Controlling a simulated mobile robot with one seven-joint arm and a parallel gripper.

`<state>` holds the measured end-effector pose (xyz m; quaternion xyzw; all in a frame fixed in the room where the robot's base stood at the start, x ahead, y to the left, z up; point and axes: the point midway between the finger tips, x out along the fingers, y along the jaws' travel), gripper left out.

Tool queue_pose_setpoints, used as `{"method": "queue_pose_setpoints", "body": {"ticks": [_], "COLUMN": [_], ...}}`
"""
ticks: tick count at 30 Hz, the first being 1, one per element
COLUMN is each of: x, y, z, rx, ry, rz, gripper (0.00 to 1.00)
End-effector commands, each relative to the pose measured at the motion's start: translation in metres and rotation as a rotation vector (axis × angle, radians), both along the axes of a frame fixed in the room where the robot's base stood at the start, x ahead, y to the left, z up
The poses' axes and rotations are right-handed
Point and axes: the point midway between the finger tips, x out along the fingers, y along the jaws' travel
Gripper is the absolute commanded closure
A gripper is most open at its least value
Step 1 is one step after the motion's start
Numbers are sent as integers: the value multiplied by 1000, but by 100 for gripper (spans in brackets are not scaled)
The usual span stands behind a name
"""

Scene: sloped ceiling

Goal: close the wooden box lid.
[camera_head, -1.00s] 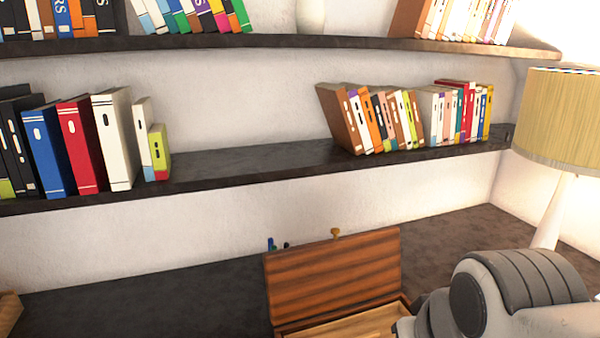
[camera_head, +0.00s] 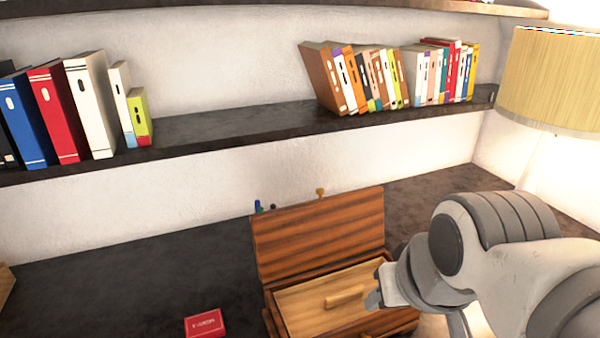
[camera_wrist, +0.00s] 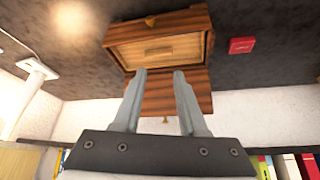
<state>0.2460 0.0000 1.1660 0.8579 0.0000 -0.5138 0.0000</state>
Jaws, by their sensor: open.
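The wooden box (camera_head: 290,318) stands on the dark desk with its striped lid (camera_head: 320,235) raised at the back. Inside the box is a pale wooden interior with a small light wooden piece (camera_head: 345,296). In the wrist view, which looks upside down, the box (camera_wrist: 207,45) is at the top with the lid (camera_wrist: 195,92) below it. My gripper (camera_wrist: 159,73) is open, with its two fingers apart and overlapping the lid in the picture. Nothing is between the fingers. In the head view my arm is at the right, and its end hides the box's right side.
A small red box (camera_head: 205,323) lies on the desk (camera_head: 120,275) left of the wooden box. Shelves with books (camera_head: 390,75) hang above the desk. A lamp (camera_head: 550,80) stands at the right. The desk left of the wooden box is mostly clear.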

Motion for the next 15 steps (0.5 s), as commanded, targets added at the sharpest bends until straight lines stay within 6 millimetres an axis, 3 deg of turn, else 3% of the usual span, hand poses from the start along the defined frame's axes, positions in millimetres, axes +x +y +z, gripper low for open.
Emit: {"method": "queue_pose_setpoints", "body": {"ticks": [1, 6, 15], "x": [1, 20, 108], "y": [0, 2, 14], "z": [1, 21, 78], "rx": [0, -10, -41], "ry": [0, 16, 74], "rz": [1, 24, 132], "gripper": [70, 100, 100]}}
